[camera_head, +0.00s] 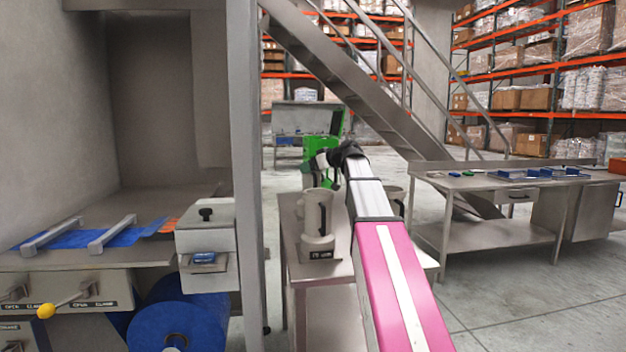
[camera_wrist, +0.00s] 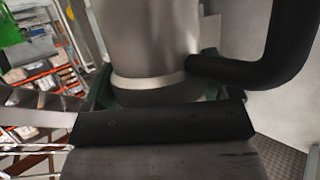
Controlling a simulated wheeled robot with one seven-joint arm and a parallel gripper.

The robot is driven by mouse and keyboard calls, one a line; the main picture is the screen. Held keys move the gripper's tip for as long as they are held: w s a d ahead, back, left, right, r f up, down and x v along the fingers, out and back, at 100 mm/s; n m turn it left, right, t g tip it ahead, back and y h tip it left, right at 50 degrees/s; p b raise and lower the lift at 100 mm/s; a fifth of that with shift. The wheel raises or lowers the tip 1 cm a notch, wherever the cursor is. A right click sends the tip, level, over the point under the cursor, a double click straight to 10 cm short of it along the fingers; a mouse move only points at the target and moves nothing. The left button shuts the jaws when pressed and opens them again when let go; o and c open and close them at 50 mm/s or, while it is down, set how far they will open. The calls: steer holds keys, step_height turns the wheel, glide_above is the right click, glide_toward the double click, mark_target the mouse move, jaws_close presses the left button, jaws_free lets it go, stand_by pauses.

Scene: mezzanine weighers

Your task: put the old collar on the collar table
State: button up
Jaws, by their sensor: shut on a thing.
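My gripper (camera_head: 330,165) is shut on a grey metal collar with a cylindrical body, which fills the upper middle of the wrist view (camera_wrist: 150,45). The collar has a pale band near its lower end and a black curved handle on the right. Dark green fingers show on both sides of it. In the head view my gripper is above the far part of a small steel table (camera_head: 292,258), and the held collar is hard to make out. Another grey collar (camera_head: 318,222) stands upright on that table, near a small dark label. Part of a further grey object (camera_head: 396,195) shows behind my arm.
A steel column (camera_head: 246,150) and a machine with blue film rolls (camera_head: 180,315) are at left. A stair (camera_head: 375,80) descends behind the table. A long bench (camera_head: 460,182) with blue items stands at right. Floor between table and bench is clear.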

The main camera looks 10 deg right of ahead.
steer(key=shift+d+f, duration=0.15)
steer(key=shift+f, duration=2.05)
steer(key=o, duration=1.5)
steer(key=shift+c, duration=0.2)
steer(key=v, duration=1.2)
